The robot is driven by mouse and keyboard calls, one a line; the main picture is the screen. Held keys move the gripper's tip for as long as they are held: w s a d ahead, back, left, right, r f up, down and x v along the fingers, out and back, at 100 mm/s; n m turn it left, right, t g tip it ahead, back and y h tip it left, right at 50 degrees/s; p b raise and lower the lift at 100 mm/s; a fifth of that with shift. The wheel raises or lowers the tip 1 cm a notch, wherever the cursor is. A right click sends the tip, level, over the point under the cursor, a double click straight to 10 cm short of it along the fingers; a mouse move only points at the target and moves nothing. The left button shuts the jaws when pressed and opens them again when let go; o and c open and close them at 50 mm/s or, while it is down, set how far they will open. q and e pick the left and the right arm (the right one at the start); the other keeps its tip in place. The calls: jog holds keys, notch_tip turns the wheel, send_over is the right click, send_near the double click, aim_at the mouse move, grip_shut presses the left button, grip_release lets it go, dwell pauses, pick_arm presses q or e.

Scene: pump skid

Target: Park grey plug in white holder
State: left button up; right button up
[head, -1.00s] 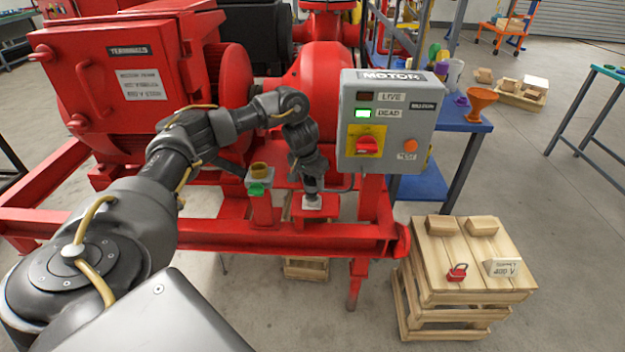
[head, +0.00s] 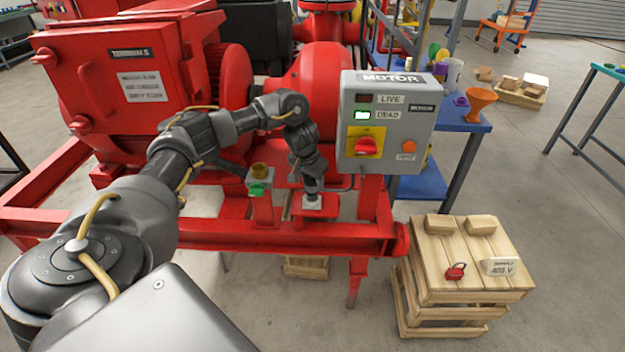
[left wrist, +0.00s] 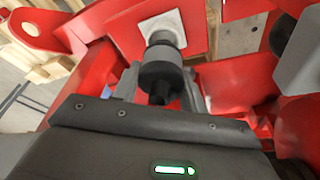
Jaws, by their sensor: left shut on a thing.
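The grey plug (left wrist: 161,74) shows in the left wrist view as a dark cylinder with a lighter grey front end. The white holder (left wrist: 162,24) is a pale square piece on a red bracket, and it also shows in the head view (head: 312,204). My left gripper (head: 311,188) points down just above the holder. It is shut on the plug, with a finger on each side of it. The plug's front end lines up with the holder and appears to meet it; how deep it sits I cannot tell. My right gripper is out of view.
A socket with a green flap (head: 258,188) stands left of the holder. The grey motor box (head: 389,122), with its DEAD lamp lit, is close on the right. A wooden crate (head: 465,270) bears a red padlock (head: 455,272) and a 400 V sign (head: 501,267).

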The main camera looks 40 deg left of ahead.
pick_arm(q)
jog(key=shift+f, duration=1.75)
jog(key=o, duration=1.2)
jog(key=p+v, duration=0.3)
jog(key=v, duration=0.6)
jog(key=shift+w+r, duration=0.1)
jog(key=shift+r, duration=0.3)
jog(key=shift+s+r, duration=0.25)
jog(key=shift+r, duration=0.25)
